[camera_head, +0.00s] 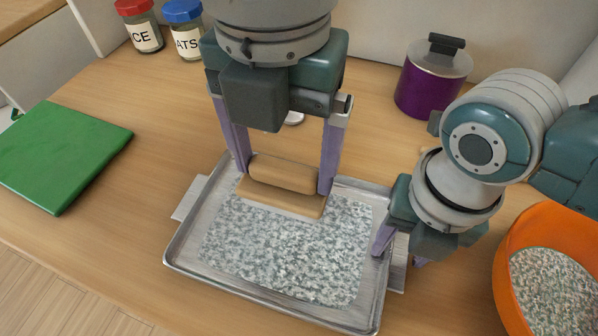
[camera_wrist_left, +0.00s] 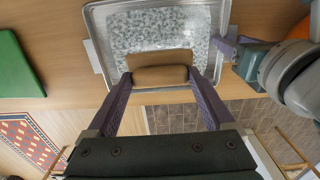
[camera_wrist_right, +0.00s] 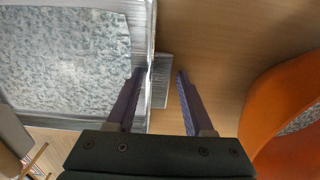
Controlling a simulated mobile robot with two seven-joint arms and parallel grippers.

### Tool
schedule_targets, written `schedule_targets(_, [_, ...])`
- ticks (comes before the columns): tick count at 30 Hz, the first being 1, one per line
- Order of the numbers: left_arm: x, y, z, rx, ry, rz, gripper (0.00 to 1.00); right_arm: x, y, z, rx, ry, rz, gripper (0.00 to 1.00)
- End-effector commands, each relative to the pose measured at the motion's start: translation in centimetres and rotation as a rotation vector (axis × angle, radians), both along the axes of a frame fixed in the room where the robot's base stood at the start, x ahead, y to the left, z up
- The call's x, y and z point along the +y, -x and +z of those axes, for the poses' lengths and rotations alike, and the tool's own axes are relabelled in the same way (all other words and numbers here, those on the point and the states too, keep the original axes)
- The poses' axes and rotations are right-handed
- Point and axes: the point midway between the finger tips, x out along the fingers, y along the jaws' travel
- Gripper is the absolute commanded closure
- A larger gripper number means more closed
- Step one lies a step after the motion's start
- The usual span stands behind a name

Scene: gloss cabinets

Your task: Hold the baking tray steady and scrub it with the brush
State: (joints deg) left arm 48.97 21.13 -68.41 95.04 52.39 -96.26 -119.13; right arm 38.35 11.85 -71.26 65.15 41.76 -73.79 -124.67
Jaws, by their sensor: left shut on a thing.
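The metal baking tray (camera_head: 366,310) lies on the wooden counter, its floor covered in grey-white speckled residue (camera_head: 285,245). My left gripper (camera_head: 283,182) is shut on the wooden brush (camera_head: 283,172), one finger at each end of its block, over the tray's far part. The brush also shows in the left wrist view (camera_wrist_left: 160,75); whether it touches the tray is unclear. My right gripper (camera_head: 402,252) is at the tray's right edge. In the right wrist view its fingers (camera_wrist_right: 160,78) stand apart, with the tray's side handle (camera_wrist_right: 161,90) between them.
An orange bowl (camera_head: 507,262) with speckled contents stands close to my right arm. A purple pot (camera_head: 430,85) is at the back right. A green board (camera_head: 60,150) lies at the left, and two jars (camera_head: 143,35) stand at the back left. Counter between board and tray is clear.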

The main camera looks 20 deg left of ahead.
Motion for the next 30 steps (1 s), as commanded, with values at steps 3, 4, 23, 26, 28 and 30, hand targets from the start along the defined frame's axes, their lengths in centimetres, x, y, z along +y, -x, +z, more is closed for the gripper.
schedule_targets(3, [0.0,0.0,0.0,0.000,0.000,0.000,0.58,0.0,0.0,0.0,0.000,0.000,0.000,0.33])
schedule_targets(4, [0.0,0.0,0.0,0.000,0.000,0.000,0.58,0.0,0.0,0.0,0.000,0.000,0.000,0.33])
schedule_targets(23, [0.0,0.0,0.0,0.000,0.000,0.000,0.58,0.0,-0.1,5.7,-0.005,-0.004,0.003,0.33])
schedule_targets(26, [0.0,0.0,0.0,0.000,0.000,0.000,0.58,0.0,-0.1,8.0,-0.004,-0.003,0.002,0.33])
schedule_targets(28, [0.0,0.0,0.0,0.000,0.000,0.000,0.58,0.0,-0.1,9.3,-0.005,-0.002,0.002,0.33])
schedule_targets(30, [0.0,0.0,0.0,0.000,0.000,0.000,0.58,0.0,-0.1,10.4,-0.004,-0.002,0.000,0.33])
